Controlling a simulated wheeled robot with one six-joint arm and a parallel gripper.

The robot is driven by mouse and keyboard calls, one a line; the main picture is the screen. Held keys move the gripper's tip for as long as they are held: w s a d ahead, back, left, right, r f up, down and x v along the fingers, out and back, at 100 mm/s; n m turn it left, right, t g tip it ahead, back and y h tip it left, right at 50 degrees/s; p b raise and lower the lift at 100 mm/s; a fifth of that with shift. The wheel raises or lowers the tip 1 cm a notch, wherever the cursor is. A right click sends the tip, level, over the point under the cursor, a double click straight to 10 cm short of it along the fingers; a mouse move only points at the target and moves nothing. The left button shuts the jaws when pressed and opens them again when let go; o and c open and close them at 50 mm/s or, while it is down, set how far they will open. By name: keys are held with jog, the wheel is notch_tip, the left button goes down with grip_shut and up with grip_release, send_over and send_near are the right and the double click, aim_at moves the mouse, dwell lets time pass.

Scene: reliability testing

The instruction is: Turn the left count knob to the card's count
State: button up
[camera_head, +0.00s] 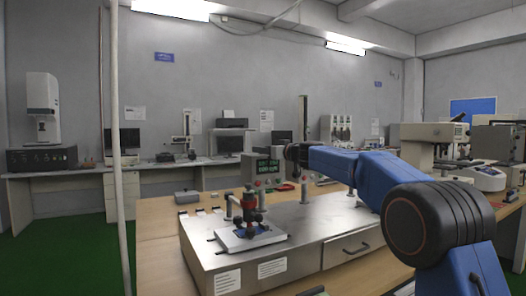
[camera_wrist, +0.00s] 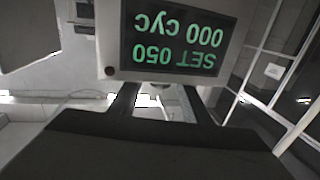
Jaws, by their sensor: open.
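The counter box (camera_head: 263,170) with a green display stands at the back of the steel-topped bench unit. In the wrist view its display (camera_wrist: 180,38) appears upside down and reads SET 050 and 000 CYC. My gripper (camera_wrist: 160,96) is open, its two dark fingers pointing at the box's edge below the display in the picture. A small pale round part (camera_wrist: 153,86) shows between the fingers; I cannot tell if it is the left count knob. No contact is visible. White cards (camera_head: 227,281) and (camera_head: 271,268) are on the unit's front; their text is too small to read.
A test fixture with a red-and-black clamp (camera_head: 249,212) stands on a white plate (camera_head: 230,243) on the steel top (camera_head: 310,222). Red-topped posts (camera_head: 305,190) stand near the box. A drawer (camera_head: 350,248) is in the unit's front. The steel top's right part is largely clear.

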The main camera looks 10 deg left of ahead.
jog(key=shift+w+a, duration=0.3)
jog(key=c, duration=1)
jog(key=shift+c, duration=0.2)
